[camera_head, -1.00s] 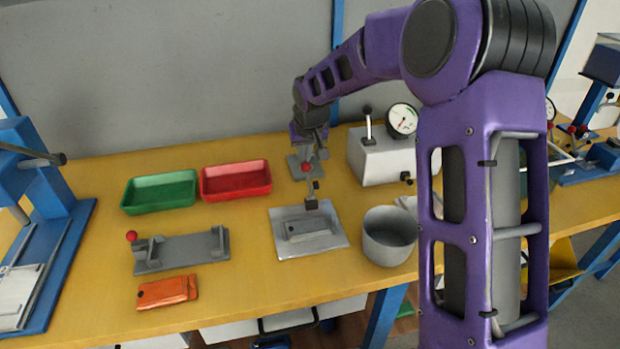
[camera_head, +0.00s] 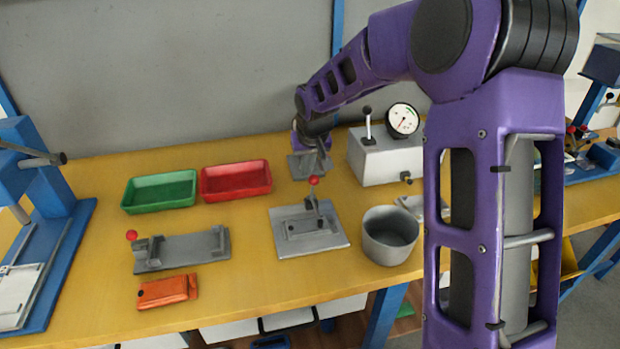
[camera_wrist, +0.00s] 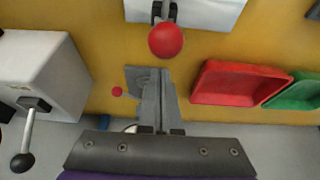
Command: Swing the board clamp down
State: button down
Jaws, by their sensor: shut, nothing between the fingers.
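The board clamp's red ball knob (camera_head: 313,181) stands above a grey plate (camera_head: 283,244) on the yellow bench, at the top of a short lever. The lever looks roughly upright, leaning a little; a dark clamp part (camera_head: 309,203) sits just below the knob. The knob also shows large in the wrist view (camera_wrist: 165,40), just beyond my fingertips. My gripper (camera_head: 324,160) is shut and empty, behind the knob in the head view. Its fingers show in the wrist view (camera_wrist: 157,92). I cannot tell whether they touch the knob.
A grey cup (camera_head: 390,236) stands right of the plate. A white gauge box (camera_head: 380,160) is behind it. Green (camera_head: 160,192) and red (camera_head: 236,180) trays lie left, with a grey fixture (camera_head: 183,251) and orange part (camera_head: 165,291) in front. Open bench lies between fixture and plate.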

jog(key=shift+w+r, duration=0.15)
notch_tip(320, 180, up, 7)
jog(key=w+p, duration=0.1)
jog(key=p, duration=0.4)
jog(key=shift+w+a, duration=0.15)
jog(key=shift+w, duration=0.05)
dwell(0.4)
